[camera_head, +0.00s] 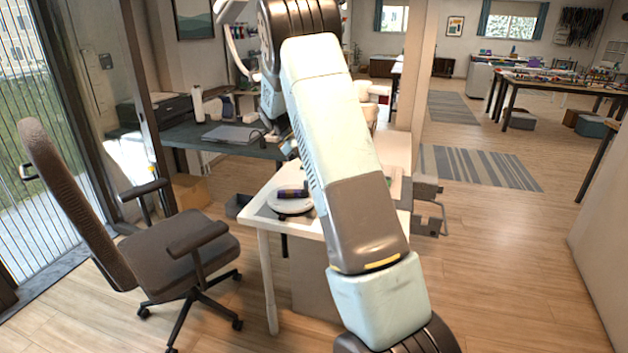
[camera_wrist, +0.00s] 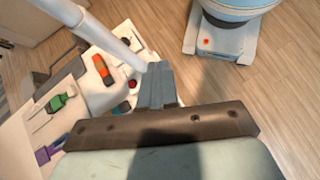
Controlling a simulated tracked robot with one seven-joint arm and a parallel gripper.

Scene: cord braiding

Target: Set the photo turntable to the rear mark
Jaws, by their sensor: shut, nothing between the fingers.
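The photo turntable appears to be the round pale disc (camera_head: 290,204) on the white table in the head view, left of my arm. A dark cylindrical item (camera_head: 292,191) lies on it. My arm hides part of the table, and no rear mark can be made out. My gripper (camera_wrist: 158,68) shows in the wrist view with its grey fingers together and nothing between them. I cannot clearly pick out the turntable in the wrist view.
An office chair (camera_head: 180,255) stands left of the white table (camera_head: 258,214). In the wrist view, an orange-and-black item (camera_wrist: 102,68), a small red round thing (camera_wrist: 132,84) and a green-handled tool (camera_wrist: 58,102) lie left of the fingers. A white rod (camera_wrist: 88,30) slants nearby. Floor at right is clear.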

